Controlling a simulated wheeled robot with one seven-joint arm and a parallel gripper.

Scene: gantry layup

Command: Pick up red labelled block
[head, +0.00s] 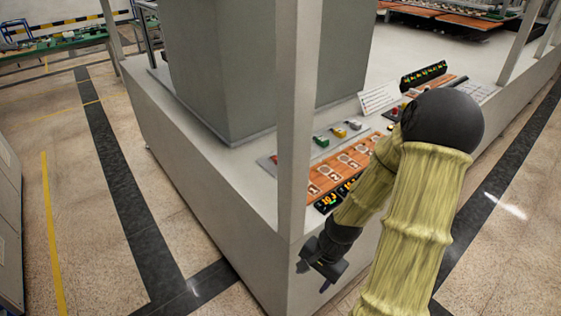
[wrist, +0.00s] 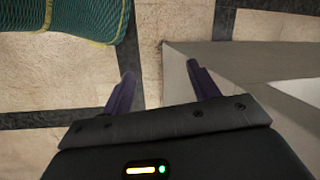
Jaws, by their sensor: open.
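A small red block (head: 274,159) sits on the light table top, partly hidden by the upright post. Its label is too small to read. It stands in line with a green block (head: 321,142), a yellow block (head: 338,132) and a grey block (head: 354,124). My gripper (head: 314,277) hangs low outside the table's front corner, below the table top and well apart from the red block. In the wrist view my gripper (wrist: 160,70) has its two purple fingers spread and empty. No block shows in that view.
The upright post (head: 294,110) rises at the near table corner. A large grey column (head: 215,70) stands behind the blocks. An orange numbered board (head: 348,160) lies right of them. The tiled floor (head: 80,200) at left is clear.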

